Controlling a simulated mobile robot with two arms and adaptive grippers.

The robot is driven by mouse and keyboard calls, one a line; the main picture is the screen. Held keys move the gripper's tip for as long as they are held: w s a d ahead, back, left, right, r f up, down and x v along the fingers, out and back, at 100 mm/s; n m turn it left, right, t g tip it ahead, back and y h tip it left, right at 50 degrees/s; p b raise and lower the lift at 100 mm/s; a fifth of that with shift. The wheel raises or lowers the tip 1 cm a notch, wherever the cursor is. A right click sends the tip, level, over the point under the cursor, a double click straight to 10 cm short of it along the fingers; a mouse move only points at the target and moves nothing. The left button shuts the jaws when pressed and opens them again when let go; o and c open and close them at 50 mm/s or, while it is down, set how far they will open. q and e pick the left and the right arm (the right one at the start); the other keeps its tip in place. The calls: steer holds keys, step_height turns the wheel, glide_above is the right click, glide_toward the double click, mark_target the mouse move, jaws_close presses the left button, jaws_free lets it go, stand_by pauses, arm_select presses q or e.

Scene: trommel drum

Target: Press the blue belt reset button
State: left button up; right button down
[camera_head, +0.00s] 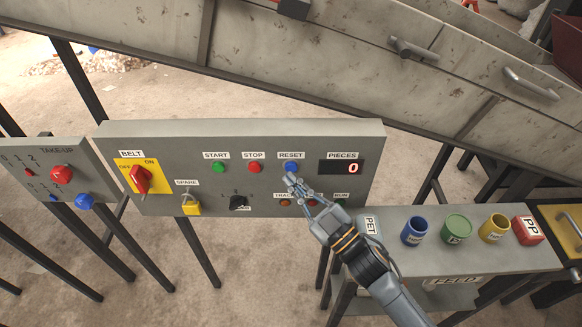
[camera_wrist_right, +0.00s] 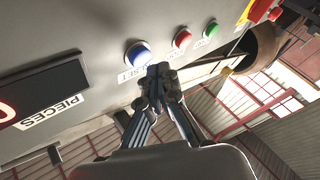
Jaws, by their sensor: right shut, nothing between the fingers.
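The blue reset button (camera_head: 291,167) sits under a RESET label on the grey control panel (camera_head: 130,205). It also shows in the right wrist view as a blue cap in a pale ring (camera_wrist_right: 138,54). My right gripper (camera_head: 291,180) is shut and empty, with its fingertips just below the button in the head view. In the right wrist view the shut fingertips (camera_wrist_right: 158,72) are close to the button's edge. I cannot tell whether they touch it. My left gripper is not in view.
On the panel are a green START button (camera_head: 218,167), a red STOP button (camera_head: 255,167), a red BELT switch (camera_head: 140,179), a yellow padlock (camera_head: 191,208), a black knob (camera_head: 238,202) and a PIECES display (camera_head: 341,168) reading 0. A feed shelf (camera_head: 390,258) with coloured containers stands to the right.

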steer(key=s+p, duration=0.1)
steer(key=s, duration=0.4)
stand_by(1.0)
